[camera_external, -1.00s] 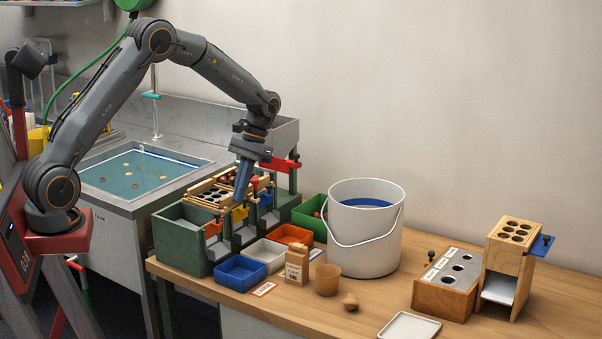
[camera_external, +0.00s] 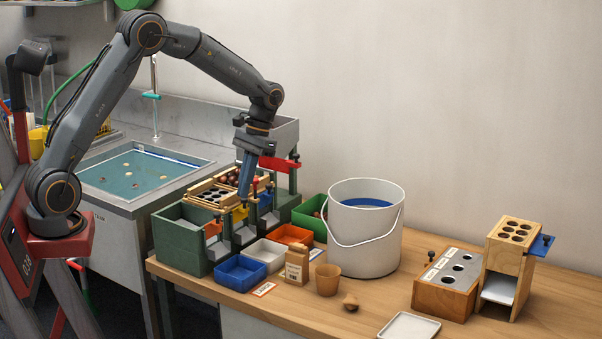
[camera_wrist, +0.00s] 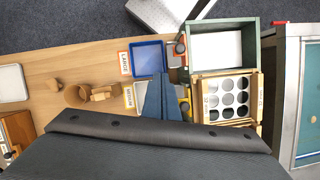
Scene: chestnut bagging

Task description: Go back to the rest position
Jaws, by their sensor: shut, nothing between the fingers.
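My gripper (camera_external: 245,190) points down over the front of the green sorting stand (camera_external: 172,240). Its blue fingers are shut with nothing between them. They also show in the wrist view (camera_wrist: 160,99), above the trays in front of the stand. The arm is bent, with its elbow raised high over the sink side. A wooden sizing plate with round holes (camera_wrist: 229,97) sits on the stand, just right of the fingers in the wrist view. Some brown chestnuts (camera_external: 229,178) lie at the back of the stand.
Blue (camera_external: 240,271), white (camera_external: 267,252) and orange (camera_external: 294,235) trays stand in front of the stand. The sink (camera_external: 140,172) holds water. The right front of the table has free room.

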